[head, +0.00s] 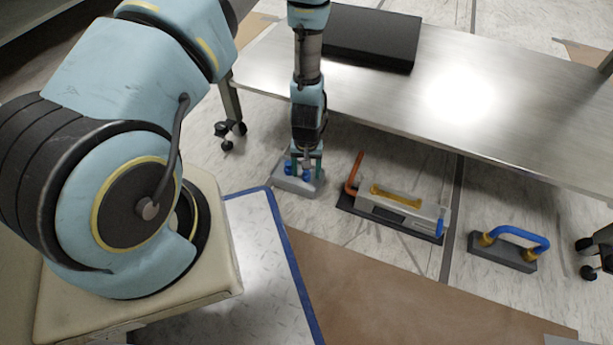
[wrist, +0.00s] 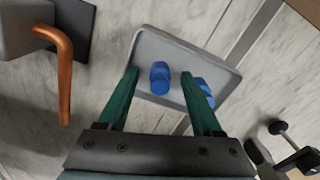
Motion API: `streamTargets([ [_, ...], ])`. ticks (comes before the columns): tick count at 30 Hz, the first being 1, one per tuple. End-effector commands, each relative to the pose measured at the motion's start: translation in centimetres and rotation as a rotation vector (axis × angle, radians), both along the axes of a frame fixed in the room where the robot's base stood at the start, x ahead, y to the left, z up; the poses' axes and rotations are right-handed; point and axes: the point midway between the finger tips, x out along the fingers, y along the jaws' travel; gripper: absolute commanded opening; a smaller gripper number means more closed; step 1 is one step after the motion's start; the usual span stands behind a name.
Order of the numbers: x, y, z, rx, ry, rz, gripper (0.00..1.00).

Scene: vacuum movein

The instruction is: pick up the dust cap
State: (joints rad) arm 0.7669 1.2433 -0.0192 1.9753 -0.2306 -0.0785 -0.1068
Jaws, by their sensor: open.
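Two blue dust caps lie in a small grey tray (wrist: 195,57) on the floor. One dust cap (wrist: 160,79) shows between my gripper's fingers in the wrist view. The other cap (wrist: 206,91) is partly hidden by the right finger. My gripper (wrist: 160,75) is open with green fingers and reaches down over the tray; no cap is visibly clamped. In the head view, my gripper (head: 306,158) is at the tray (head: 298,186), and the caps show small and partly covered. I cannot tell the exact height of the fingertips above the tray floor.
A metal table (head: 500,100) with a black slab (head: 370,35) stands behind the tray. Right of the tray are a grey device (head: 400,210) with an orange hooked pipe (head: 354,172), and a dark block with a blue hose (head: 525,236). A blue-edged mat (head: 262,250) lies in front.

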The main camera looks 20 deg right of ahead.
Motion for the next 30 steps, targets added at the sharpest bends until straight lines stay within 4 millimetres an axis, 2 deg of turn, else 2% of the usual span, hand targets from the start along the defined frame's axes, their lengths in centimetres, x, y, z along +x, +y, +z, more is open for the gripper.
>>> streamTargets([
  [5, 0.02, -0.01, 0.13, 0.0, -0.001, 0.0, 0.65],
  [22, 0.02, 0.0, 0.14, 0.0, -0.001, 0.0, 0.01],
  [30, 0.02, 0.0, 0.14, 0.0, -0.001, 0.0, 0.0],
])
